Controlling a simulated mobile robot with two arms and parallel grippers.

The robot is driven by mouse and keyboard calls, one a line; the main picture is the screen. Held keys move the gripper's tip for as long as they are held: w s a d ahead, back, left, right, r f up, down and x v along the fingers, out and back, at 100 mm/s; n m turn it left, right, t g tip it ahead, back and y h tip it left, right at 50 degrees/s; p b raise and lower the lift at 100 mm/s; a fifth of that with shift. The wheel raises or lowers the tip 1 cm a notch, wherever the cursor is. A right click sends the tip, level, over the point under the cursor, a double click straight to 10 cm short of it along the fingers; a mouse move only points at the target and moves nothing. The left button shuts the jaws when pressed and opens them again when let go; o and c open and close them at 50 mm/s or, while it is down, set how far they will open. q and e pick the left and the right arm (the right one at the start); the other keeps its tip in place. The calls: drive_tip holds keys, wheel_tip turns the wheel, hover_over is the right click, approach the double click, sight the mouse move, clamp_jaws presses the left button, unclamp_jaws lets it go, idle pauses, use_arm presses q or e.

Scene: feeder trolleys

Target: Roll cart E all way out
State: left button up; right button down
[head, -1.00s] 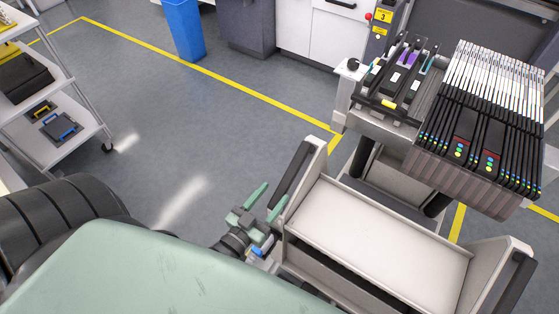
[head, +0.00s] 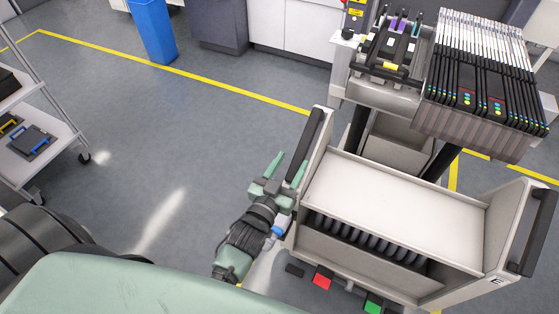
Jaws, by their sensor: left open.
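A beige cart (head: 395,197) with black upright handles stands right of centre. Its left handle (head: 303,143) and right handle (head: 527,232) are at the ends of its tray. A small dark mark is on its lower right corner, too small to read for sure. My left gripper (head: 288,168) is open beside the cart's left side, just below and left of the left handle, fingers pointing up the picture. My right gripper is not in view.
Red (head: 322,281) and green (head: 373,306) pedals show under the cart's near side. A wheeled shelf rack (head: 50,150) stands at left, a blue bin (head: 152,30) at the back. A yellow floor line (head: 180,72) crosses behind. The floor between rack and cart is clear.

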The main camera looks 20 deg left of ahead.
sight(302, 149)
use_arm(q)
drive_tip(key=shift+w, duration=0.35)
drive_tip(key=shift+w+d, duration=0.2)
drive_tip(key=shift+w, duration=0.4)
drive_tip(key=w+b, duration=0.1)
drive_tip(key=w, duration=0.1)
drive_tip(key=w+b, duration=0.1)
drive_tip(key=w, duration=0.2)
drive_tip(key=shift+w+d+f+b, duration=0.15)
drive_tip(key=shift+w+d+b, duration=0.1)
drive_tip(key=shift+w+b, duration=0.15)
drive_tip(key=shift+w, duration=0.5)
drive_tip(key=c, duration=0.9)
clamp_jaws()
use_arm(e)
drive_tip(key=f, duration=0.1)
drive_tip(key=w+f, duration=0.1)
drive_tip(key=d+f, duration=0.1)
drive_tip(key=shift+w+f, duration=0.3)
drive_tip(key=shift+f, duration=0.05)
